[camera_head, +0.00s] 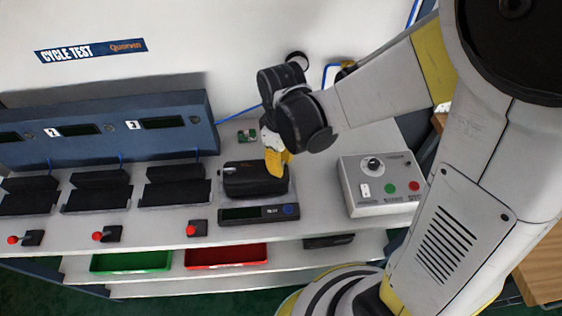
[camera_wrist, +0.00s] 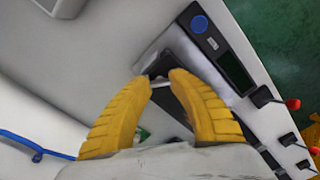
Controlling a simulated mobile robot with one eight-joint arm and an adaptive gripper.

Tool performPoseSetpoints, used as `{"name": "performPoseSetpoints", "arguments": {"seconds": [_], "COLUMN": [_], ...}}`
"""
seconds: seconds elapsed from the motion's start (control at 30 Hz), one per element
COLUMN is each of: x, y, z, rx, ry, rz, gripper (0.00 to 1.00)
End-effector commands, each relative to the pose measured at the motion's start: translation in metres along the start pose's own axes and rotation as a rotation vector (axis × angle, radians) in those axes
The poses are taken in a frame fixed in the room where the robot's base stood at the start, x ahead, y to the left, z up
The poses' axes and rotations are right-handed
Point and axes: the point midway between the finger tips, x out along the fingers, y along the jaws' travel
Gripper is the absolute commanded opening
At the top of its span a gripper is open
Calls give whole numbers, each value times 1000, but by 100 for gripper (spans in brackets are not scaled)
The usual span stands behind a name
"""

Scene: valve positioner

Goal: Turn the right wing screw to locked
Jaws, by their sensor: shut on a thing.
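My gripper (camera_head: 276,165) comes down from above at the positioner's right side. In the wrist view my yellow fingers (camera_wrist: 163,80) are close together over the positioner, with a small dark piece between their tips. The fingers are shut on it; it appears to be the right wing screw, though the fingertips hide most of it. Its angle cannot be told.
A grey control box (camera_head: 380,184) with coloured buttons stands to the right. Black cradles (camera_head: 176,184) and red-knobbed levers (camera_head: 193,229) line the left. A small green board (camera_head: 247,135) lies behind. Green (camera_head: 130,262) and red trays (camera_head: 226,257) sit on the shelf below.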

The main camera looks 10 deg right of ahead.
Motion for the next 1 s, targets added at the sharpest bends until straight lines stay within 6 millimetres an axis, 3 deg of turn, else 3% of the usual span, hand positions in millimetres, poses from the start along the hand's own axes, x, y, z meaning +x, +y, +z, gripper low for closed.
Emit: {"name": "performPoseSetpoints", "arguments": {"seconds": [0.7, 1.0], "x": [0, 0], "y": [0, 0], "z": [0, 0], "rx": [668, 869], "ry": [0, 0], "rz": [0, 0], "gripper": [0, 0]}}
